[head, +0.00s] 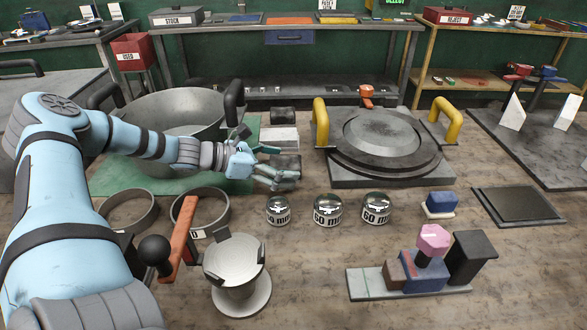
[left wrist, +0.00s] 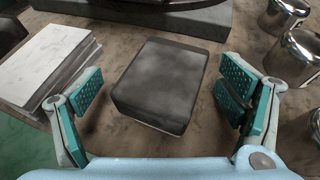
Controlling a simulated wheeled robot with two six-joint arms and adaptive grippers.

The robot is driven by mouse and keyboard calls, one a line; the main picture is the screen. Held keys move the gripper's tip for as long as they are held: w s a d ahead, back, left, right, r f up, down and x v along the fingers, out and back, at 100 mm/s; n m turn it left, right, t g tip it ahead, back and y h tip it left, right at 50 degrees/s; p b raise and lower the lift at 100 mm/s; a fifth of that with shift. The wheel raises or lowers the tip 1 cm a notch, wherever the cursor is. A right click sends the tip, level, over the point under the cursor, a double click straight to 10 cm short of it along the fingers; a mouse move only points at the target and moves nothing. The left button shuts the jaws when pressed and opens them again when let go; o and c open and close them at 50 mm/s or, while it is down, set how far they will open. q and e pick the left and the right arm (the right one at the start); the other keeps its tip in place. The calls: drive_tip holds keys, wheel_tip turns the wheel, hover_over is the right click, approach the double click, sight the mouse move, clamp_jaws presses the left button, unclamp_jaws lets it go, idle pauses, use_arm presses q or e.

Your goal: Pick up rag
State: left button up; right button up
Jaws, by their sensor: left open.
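My left gripper (head: 280,178) is open and empty. In the left wrist view its teal-padded fingers (left wrist: 163,98) stand apart on either side of a dark grey block (left wrist: 162,78) with a pale underside. The block also shows in the head view (head: 287,162), partly hidden by the gripper. A stack of flat white pieces (left wrist: 48,62), which may be folded rags, lies left of the block; it also shows behind the gripper in the head view (head: 281,138). I cannot tell for certain which of these is the rag. My right gripper is not in view.
Several shiny domed weights (head: 327,210) stand in front of the gripper. A round plate fixture (head: 390,170) with yellow handles is to the right. A large grey bowl (head: 165,112) on a green mat (head: 115,180) is to the left. Metal rings (head: 128,211) lie in front.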

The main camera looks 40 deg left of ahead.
use_arm(q)
drive_tip(key=shift+s+a+r, duration=0.15)
drive_tip(key=shift+s+r, duration=0.15)
drive_tip(key=shift+s, duration=0.15)
drive_tip(key=c, duration=1.4)
